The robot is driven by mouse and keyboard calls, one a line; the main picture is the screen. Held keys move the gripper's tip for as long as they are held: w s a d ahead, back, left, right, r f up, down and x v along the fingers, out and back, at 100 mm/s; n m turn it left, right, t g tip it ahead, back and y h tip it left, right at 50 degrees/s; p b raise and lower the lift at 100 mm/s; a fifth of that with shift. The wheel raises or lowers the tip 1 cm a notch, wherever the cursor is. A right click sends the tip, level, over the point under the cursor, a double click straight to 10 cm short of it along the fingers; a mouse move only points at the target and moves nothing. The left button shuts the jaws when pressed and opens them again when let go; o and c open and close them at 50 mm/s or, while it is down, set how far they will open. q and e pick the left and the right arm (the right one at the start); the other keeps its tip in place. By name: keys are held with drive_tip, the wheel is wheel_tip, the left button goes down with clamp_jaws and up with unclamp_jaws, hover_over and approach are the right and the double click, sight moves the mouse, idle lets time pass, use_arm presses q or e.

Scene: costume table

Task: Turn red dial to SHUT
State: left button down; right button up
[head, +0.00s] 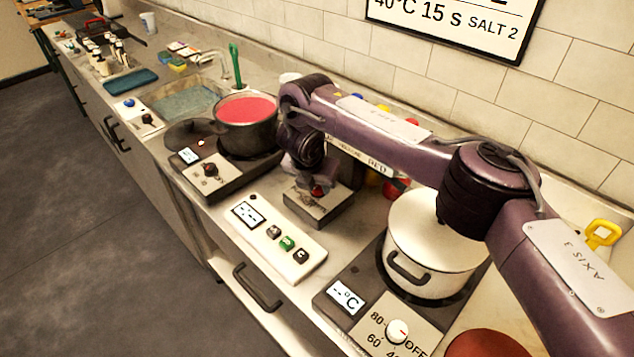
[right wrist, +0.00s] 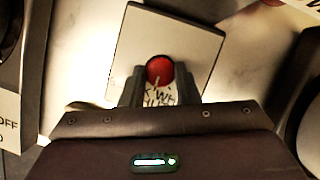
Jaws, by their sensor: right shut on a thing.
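The red dial (right wrist: 159,70) sits on a pale square plate (right wrist: 190,45) in the right wrist view. In the head view the red dial (head: 318,191) is on top of a small grey box (head: 318,208) near the middle of the counter, partly covered by my gripper. My right gripper (right wrist: 160,82) points down at the box, its two fingers shut on the dial from either side. It also shows in the head view (head: 316,188). Lettering on the plate is partly hidden by the gripper and cannot be read fully. My left gripper is not in view.
A white pot (head: 430,235) stands on a hob to the right, under my right arm. A dark pot (head: 246,122) with red contents stands on a hob to the left. A white panel with buttons (head: 275,238) lies in front of the box.

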drive_tip(key=shift+r, duration=0.1)
drive_tip(key=o, duration=0.9)
drive_tip(key=shift+o, duration=0.2)
drive_tip(key=p+v, duration=0.3)
drive_tip(key=v, duration=0.4)
drive_tip(key=shift+s+r, duration=0.2)
drive_tip(key=shift+r, duration=0.1)
